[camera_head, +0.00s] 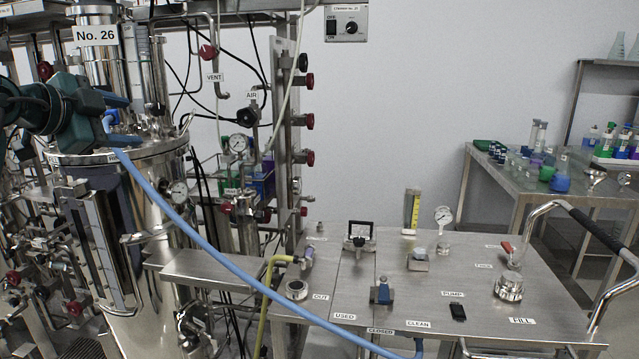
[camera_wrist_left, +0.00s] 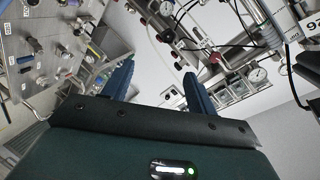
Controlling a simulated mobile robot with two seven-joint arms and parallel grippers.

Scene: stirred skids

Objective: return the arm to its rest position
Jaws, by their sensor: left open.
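My left arm comes in from the left in the head view. My left gripper (camera_head: 132,121) is dark teal with blue fingers and is in front of the upper part of the steel tank marked No. 26 (camera_head: 160,262). Its fingers are apart, and the left wrist view shows nothing held between them (camera_wrist_left: 160,70). The blue hose (camera_head: 190,230) has its upper end near the fingers at the tank's lid; whether they touch cannot be told. The hose runs down to the right along the front of the steel cart (camera_head: 460,278). My right gripper is out of view.
The cart carries valves, a gauge (camera_head: 443,217) and labelled ports. A yellow hose (camera_head: 263,310) hangs at its left edge. Pipes with red knobs (camera_head: 308,121) stand right of the tank. A steel table (camera_head: 520,180) with labware is at the back right.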

